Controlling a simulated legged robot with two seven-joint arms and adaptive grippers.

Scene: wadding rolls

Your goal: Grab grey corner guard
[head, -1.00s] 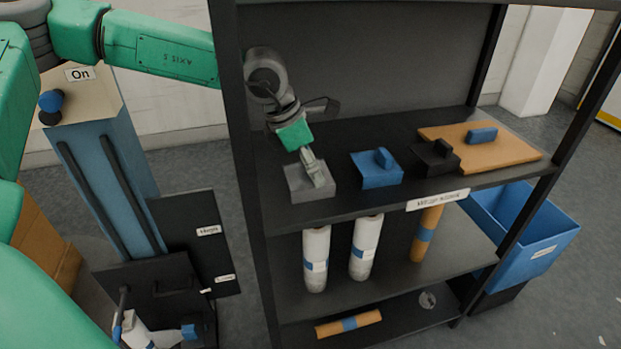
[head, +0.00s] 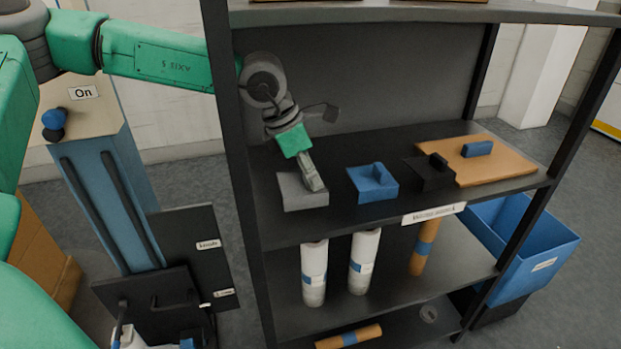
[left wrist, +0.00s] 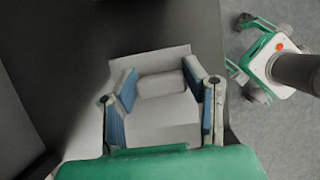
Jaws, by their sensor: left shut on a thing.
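The grey corner guard (head: 291,195) is a square plate with a raised block, at the left end of the shelf's middle board. My left gripper (head: 313,181) reaches down to it from above. In the left wrist view the blue-padded fingers of my left gripper (left wrist: 160,80) are shut on the raised block, one on each side, with the guard's flat plate (left wrist: 160,132) showing between them. I cannot tell whether the guard is off the board. What looks like my right gripper (head: 153,342) is cut off at the head view's bottom edge.
A blue guard (head: 367,184) and a black guard (head: 428,178) stand to the right, then an orange board (head: 508,165) with a blue block (head: 477,149). A dark shelf post (head: 238,160) stands just left of the gripper. White rolls (head: 314,265) stand on the board below.

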